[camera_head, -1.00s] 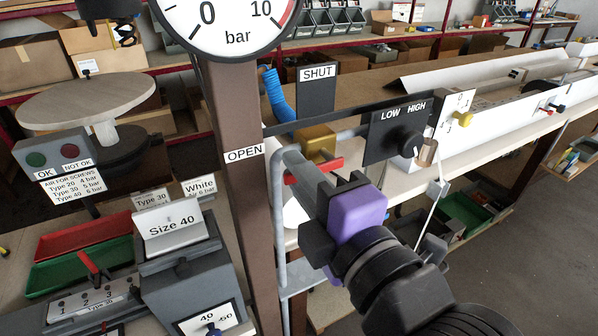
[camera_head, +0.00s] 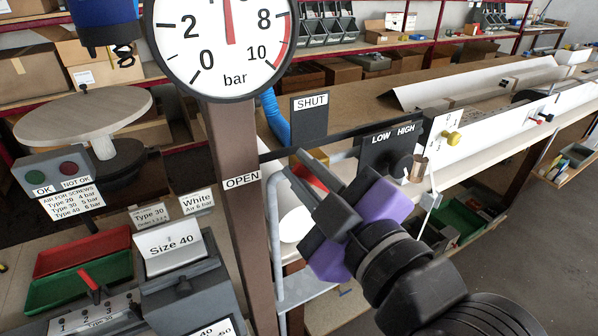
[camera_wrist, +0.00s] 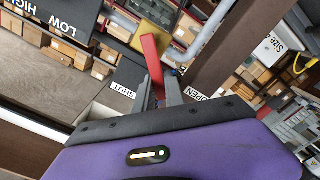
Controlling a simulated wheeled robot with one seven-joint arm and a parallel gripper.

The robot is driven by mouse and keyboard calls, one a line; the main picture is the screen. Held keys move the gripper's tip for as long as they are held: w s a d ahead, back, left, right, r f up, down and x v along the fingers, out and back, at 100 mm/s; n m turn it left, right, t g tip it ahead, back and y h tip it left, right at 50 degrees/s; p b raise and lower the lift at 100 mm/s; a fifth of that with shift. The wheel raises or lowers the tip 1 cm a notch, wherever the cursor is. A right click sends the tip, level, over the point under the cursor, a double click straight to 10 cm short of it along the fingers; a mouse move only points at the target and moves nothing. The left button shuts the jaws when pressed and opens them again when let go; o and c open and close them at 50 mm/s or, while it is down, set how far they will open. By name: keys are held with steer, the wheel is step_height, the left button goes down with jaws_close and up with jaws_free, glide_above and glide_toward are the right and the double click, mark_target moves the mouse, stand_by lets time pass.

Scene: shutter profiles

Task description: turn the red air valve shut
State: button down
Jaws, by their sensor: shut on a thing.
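The red valve handle (camera_head: 312,178) sits on a brass valve body (camera_head: 293,158) in the grey air pipe, between the OPEN label (camera_head: 242,180) and the SHUT plate (camera_head: 309,118). My gripper (camera_head: 314,182) is shut on the handle, its fingers on either side and hiding part of it. In the head view the handle slants down to the right. In the wrist view the red handle (camera_wrist: 152,62) runs from the brass body (camera_wrist: 153,36) down between the fingers (camera_wrist: 161,92), with the SHUT plate on the left and the OPEN label on the right.
A pressure gauge (camera_head: 221,75) tops the brown post (camera_head: 238,150) left of the valve. The LOW/HIGH knob panel (camera_head: 380,150) is close on the right of my gripper. A blue hose (camera_head: 272,115) rises behind. The Size 40 block (camera_head: 172,255) stands lower left.

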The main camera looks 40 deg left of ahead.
steer(key=m, duration=0.1)
steer(key=w+r+m+p, duration=0.1)
steer(key=m, duration=0.1)
steer(key=w+d+m+p, duration=0.1)
steer(key=m, duration=0.1)
steer(key=shift+r, duration=0.2)
steer(key=shift+w+d+m+p, duration=0.15)
steer(key=shift+w+m+p, duration=0.3)
steer(key=shift+m, duration=0.55)
steer(key=shift+w+d+m+p, duration=0.1)
steer(key=shift+w+m+p, duration=0.3)
steer(key=shift+m, duration=0.6)
steer(key=c, duration=1.4)
jaws_free()
steer(key=shift+d, duration=0.1)
